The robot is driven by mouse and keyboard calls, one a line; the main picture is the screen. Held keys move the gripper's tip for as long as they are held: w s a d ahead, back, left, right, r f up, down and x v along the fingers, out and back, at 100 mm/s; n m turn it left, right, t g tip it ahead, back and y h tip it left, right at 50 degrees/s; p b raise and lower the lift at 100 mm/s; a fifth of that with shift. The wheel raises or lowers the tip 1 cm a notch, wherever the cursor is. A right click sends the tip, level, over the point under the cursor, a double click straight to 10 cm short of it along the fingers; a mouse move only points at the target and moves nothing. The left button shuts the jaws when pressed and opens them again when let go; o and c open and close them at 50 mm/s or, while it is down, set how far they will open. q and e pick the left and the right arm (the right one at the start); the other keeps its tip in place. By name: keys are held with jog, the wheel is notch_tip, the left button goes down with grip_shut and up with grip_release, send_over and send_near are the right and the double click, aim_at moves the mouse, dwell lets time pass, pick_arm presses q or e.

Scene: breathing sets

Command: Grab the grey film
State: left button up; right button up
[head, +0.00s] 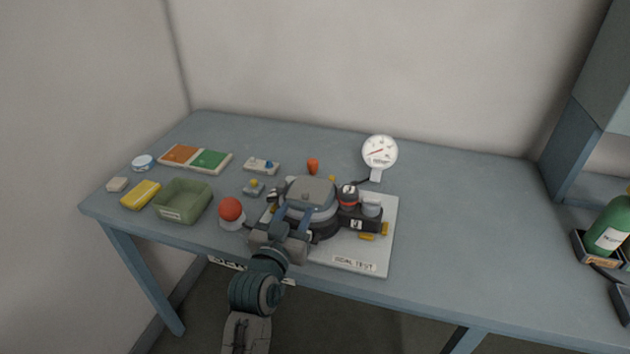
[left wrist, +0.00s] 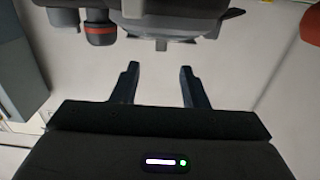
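I cannot single out the grey film for certain. A grey, flat-topped round device (head: 311,189) stands on a pale board (head: 385,215) marked as a seal test, near the table's front edge. In the left wrist view its dark underside or rim and a light grey piece (left wrist: 180,18) show at the top. My left gripper (head: 292,224) is at the front side of this device and hides part of it. In the left wrist view the two fingers (left wrist: 158,76) are apart with nothing between them. My right gripper is in no view.
Beside the round device are a black block with red and grey caps (head: 358,217) and a white gauge (head: 379,153). A red ball on a base (head: 231,209), a green tray (head: 184,201) and a yellow block (head: 141,194) stand left. The table's right side is clear.

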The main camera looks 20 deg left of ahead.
aim_at(305, 196)
pick_arm(q)
jog(key=w, duration=0.3)
jog(key=shift+w+r+p, duration=0.2)
jog(key=shift+r+p, duration=0.05)
jog(key=shift+p, duration=0.15)
jog(key=shift+w+f, duration=0.1)
jog(key=shift+w, duration=0.55)
jog(key=w, duration=0.1)
jog(key=w+p, duration=0.1)
jog(key=w, duration=0.2)
jog(key=shift+w+d+f+p, duration=0.1)
jog(key=shift+d+f+p, duration=0.05)
jog(key=shift+f+p, duration=0.2)
jog(key=shift+w+f, duration=0.1)
jog(key=shift+w, duration=0.3)
jog(key=shift+s, duration=0.1)
jog(key=shift+c, duration=0.2)
grip_shut()
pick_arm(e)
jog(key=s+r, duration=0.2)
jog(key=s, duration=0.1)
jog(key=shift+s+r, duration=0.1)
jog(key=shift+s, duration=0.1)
